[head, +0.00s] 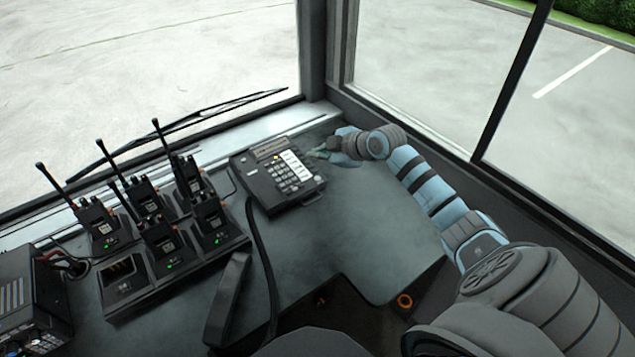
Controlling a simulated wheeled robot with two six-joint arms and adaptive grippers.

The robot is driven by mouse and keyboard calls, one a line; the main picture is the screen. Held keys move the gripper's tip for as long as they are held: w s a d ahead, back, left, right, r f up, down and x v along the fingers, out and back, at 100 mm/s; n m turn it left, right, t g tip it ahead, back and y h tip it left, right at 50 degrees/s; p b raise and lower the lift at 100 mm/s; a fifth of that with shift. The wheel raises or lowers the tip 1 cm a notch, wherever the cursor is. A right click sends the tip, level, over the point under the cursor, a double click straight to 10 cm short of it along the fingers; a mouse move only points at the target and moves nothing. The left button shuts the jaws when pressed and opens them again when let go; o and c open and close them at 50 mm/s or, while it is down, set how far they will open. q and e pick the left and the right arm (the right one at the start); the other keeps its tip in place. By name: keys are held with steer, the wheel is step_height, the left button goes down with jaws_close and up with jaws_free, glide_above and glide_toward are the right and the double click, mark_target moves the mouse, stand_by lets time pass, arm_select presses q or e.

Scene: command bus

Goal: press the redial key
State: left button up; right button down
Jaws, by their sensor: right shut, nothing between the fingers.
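A dark desk phone (264,196) stands on the grey console near the windshield, with a small display, a white-keyed number pad (290,172) and a column of keys on its right side. The redial key cannot be told apart at this size. My right gripper (318,153) is shut and empty at the right edge of the phone, its fingertips pointing left at the upper right keys. I cannot tell whether the tips touch a key. My left gripper is not in view.
The phone's handset (227,300) lies off the hook at the console's front, its cord (262,250) running up to the phone. Several radios with antennas stand in a charger (165,285) to the left. A dark radio unit (30,300) sits far left. The console right of the phone (370,225) is bare.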

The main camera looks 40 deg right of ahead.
steer(key=b, duration=0.5)
glide_above(317, 179)
steer(key=s, duration=0.1)
steer(key=f, duration=0.5)
steer(key=shift+a+f, duration=0.3)
steer(key=shift+w+f, duration=0.1)
steer(key=shift+f, duration=0.45)
steer(key=shift+f+b, duration=0.4)
steer(key=shift+b, duration=0.1)
steer(key=shift+w+f, duration=0.1)
steer(key=shift+f, duration=0.2)
steer(key=shift+r, duration=0.1)
stand_by(0.4)
steer(key=shift+r+p, duration=0.55)
steer(key=shift+r, duration=0.1)
